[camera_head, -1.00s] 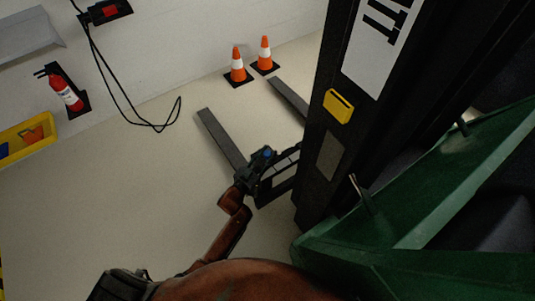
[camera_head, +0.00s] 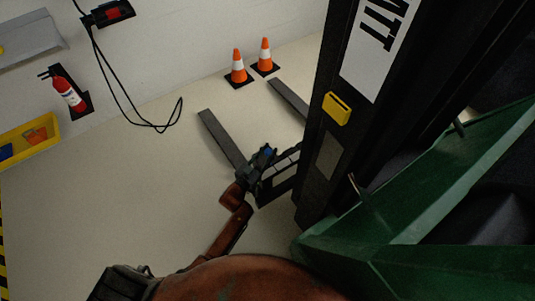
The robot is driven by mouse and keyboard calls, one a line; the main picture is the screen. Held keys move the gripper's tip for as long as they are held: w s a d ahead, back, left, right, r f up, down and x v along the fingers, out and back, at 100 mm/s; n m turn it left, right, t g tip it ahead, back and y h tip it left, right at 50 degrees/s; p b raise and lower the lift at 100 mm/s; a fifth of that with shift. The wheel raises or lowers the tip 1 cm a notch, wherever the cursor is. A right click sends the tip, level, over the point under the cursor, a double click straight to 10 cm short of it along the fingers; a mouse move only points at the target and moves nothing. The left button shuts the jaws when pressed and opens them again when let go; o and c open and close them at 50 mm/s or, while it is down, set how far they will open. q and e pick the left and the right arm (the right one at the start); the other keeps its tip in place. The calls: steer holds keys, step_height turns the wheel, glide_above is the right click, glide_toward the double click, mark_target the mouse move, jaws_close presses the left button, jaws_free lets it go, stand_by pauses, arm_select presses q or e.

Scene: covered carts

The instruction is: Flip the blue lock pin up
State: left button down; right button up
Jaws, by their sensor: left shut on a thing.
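The blue lock pin (camera_head: 267,152) is a small blue spot at the fork carriage of the dark forklift, near the base of the left fork. My left arm comes up from the bottom, and my left gripper (camera_head: 264,160) is at the pin, shut on it. The gripper's dark fingers hide most of the pin, so its tilt cannot be made out. My right gripper is not in view.
The forklift's black mast (camera_head: 318,180) rises close on the right, with a green body panel (camera_head: 400,225) below. Two forks, the left one (camera_head: 222,138) nearer, reach out low over the floor. Two orange cones (camera_head: 238,68) stand by the wall.

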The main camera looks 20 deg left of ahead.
arm_select(q)
steer(key=shift+r, duration=0.8)
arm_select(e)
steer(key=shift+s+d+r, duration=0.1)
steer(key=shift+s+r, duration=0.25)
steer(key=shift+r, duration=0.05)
arm_select(q)
steer(key=shift+w, duration=0.1)
steer(key=c, duration=1.6)
jaws_free()
steer(key=shift+f, duration=0.1)
steer(key=shift+s, duration=0.3)
steer(key=v, duration=1.1)
steer(key=shift+s+a, duration=0.15)
steer(key=shift+s, duration=0.15)
